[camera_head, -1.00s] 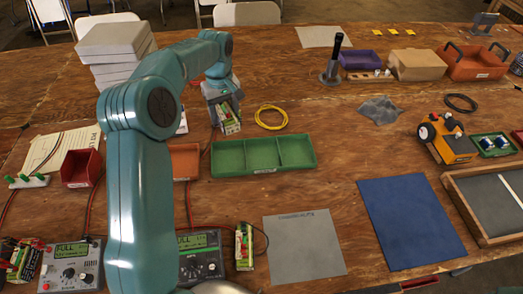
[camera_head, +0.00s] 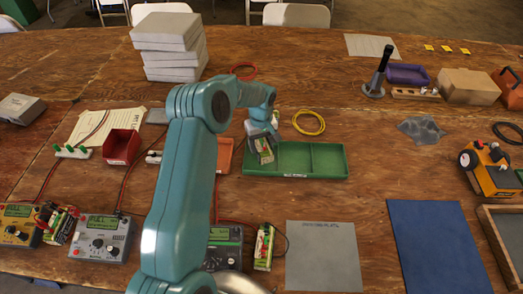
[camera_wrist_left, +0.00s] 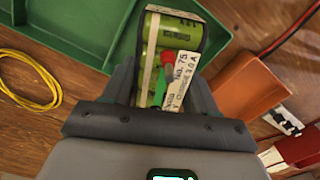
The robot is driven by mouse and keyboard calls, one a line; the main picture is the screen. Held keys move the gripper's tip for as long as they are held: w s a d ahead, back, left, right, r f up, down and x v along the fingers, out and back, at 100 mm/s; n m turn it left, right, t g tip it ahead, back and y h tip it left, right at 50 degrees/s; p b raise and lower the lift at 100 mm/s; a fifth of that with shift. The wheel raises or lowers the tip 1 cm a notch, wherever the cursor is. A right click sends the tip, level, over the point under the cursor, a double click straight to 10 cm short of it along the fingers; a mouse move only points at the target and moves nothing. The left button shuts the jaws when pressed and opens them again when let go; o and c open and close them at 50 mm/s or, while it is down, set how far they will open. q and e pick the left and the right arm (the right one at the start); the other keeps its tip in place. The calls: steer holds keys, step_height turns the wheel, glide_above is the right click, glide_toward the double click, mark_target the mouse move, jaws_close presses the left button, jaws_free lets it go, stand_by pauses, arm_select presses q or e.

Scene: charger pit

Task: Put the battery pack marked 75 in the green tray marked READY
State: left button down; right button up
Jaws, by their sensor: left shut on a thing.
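My left gripper (camera_head: 262,136) is shut on a green battery pack (camera_head: 265,153). In the left wrist view the pack (camera_wrist_left: 165,50) shows a white label reading "No. 75", green cells and a red spot. The green tray (camera_head: 328,176) has three compartments and a small white front label too small to read. No pack shows in its middle and right compartments. The held pack overlaps the tray's left end in the head view. My right gripper is not in view.
A yellow cable coil (camera_head: 309,123) lies behind the tray. An orange tray (camera_head: 224,155) and a red bin (camera_head: 121,146) stand to its left. Another battery pack (camera_head: 264,247) stands by a charger (camera_head: 222,249) in front. A grey mat (camera_head: 323,255) and blue mat (camera_head: 438,250) lie flat.

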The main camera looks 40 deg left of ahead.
arm_select(q)
steer(key=shift+s+d+f, duration=0.1)
steer(key=shift+s+f, duration=0.2)
steer(key=shift+f, duration=0.05)
steer(key=f, duration=0.3)
steer(key=shift+w+f+p, duration=0.25)
steer(key=shift+p, duration=0.1)
steer(key=shift+s+r, duration=0.1)
steer(key=shift+r, duration=0.05)
steer(key=shift+f+b, duration=0.2)
steer(key=shift+b, duration=0.1)
steer(key=shift+c, duration=1.6)
jaws_free()
steer(key=shift+s+r, duration=0.1)
